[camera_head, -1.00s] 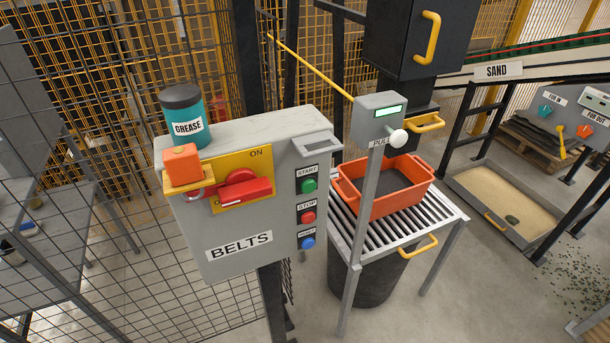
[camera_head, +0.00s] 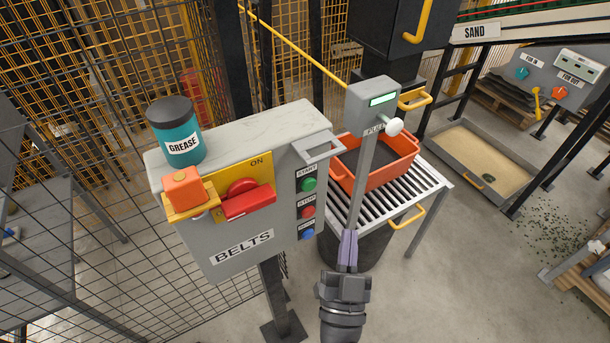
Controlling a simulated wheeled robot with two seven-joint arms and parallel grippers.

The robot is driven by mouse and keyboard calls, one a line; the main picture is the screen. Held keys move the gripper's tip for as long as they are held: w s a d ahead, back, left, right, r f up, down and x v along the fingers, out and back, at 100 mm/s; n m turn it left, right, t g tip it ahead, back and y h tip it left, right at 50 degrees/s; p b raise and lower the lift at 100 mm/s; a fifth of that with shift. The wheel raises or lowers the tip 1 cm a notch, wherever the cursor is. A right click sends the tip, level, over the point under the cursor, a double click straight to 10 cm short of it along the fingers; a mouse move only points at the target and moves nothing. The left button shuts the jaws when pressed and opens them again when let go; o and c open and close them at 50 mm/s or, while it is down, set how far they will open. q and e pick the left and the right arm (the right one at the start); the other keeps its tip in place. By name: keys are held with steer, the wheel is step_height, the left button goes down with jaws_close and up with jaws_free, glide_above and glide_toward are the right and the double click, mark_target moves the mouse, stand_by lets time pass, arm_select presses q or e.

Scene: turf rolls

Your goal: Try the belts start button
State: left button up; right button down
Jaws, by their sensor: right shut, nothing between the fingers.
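The grey belts box (camera_head: 238,244) carries a green start button (camera_head: 307,185) at its right side. Below it are a red stop button (camera_head: 306,211) and a blue button (camera_head: 306,235). A red rotary switch handle (camera_head: 248,203) sits on a yellow plate marked ON, with an orange padlock (camera_head: 184,189) at the plate's left. My right gripper (camera_head: 347,237) is shut and empty, pointing up, below and to the right of the buttons and apart from them. My left gripper is not in view.
A teal grease tin (camera_head: 177,132) stands on the box. A grey post with a white pull knob (camera_head: 394,126) stands right of it, before an orange crate (camera_head: 397,171) on a slatted table (camera_head: 433,189). Mesh fencing is at left and behind.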

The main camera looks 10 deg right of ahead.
stand_by(0.3)
steer(key=b, duration=0.4)
glide_toward(309, 184)
steer(key=w+d+r, duration=0.3)
steer(key=w+d, duration=0.1)
steer(key=w, duration=0.1)
steer(key=shift+s+a, duration=0.1)
steer(key=shift+a, duration=0.05)
stand_by(0.5)
stand_by(0.9)
steer(key=shift+w+a, duration=0.1)
steer(key=shift+w, duration=0.3)
